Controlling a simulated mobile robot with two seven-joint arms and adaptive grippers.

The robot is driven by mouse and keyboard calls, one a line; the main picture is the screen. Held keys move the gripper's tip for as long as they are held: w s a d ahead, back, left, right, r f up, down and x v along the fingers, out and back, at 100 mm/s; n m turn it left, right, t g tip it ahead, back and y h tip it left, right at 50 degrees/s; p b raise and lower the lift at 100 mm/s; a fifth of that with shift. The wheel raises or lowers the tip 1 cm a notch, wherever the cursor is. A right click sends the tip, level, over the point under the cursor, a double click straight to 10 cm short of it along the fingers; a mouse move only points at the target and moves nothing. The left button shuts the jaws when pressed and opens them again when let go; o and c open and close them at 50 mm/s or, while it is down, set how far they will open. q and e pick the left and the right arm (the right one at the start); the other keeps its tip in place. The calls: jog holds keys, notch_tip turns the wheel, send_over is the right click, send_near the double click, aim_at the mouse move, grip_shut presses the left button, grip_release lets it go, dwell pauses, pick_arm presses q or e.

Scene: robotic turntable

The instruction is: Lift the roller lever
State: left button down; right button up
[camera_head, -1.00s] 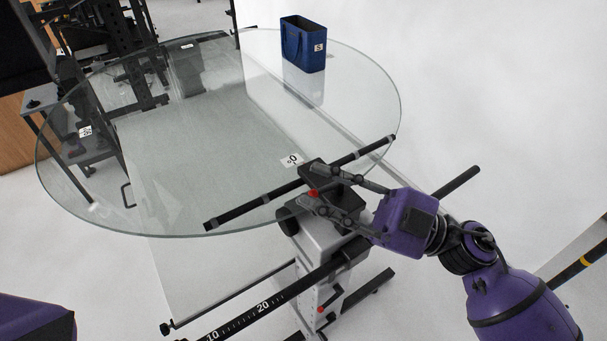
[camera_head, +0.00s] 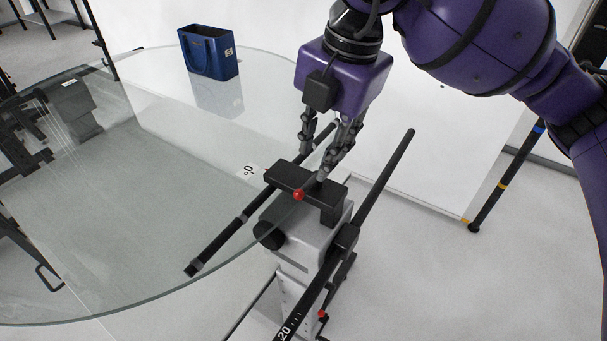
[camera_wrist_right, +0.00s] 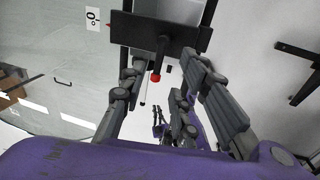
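In the head view a small lever with a red ball end (camera_head: 298,195) shows at the front of the black roller block (camera_head: 318,191) at the turntable's edge. The lever's dark stem and red end (camera_wrist_right: 155,77) show below the block in the right wrist view. My right gripper (camera_head: 315,165) points down just above and behind the block. Its fingers (camera_wrist_right: 165,65) are apart, with the red end between them in the wrist picture; contact is not clear. Small dark fingers beside purple, perhaps my left gripper (camera_wrist_right: 172,122), show far off in the wrist view, too small to judge.
The round glass top (camera_head: 120,220) spreads left of the block. A blue bag-like container (camera_head: 208,52) stands on its far side. A black bar (camera_head: 380,185) rises at the right. Another red knob (camera_head: 322,313) sits lower on the stand.

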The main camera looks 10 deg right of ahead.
aim_at(311, 181)
jog(key=f, duration=0.4)
jog(key=w+a+f, duration=0.1)
jog(key=f, duration=0.1)
jog(key=shift+f, duration=0.35)
grip_shut()
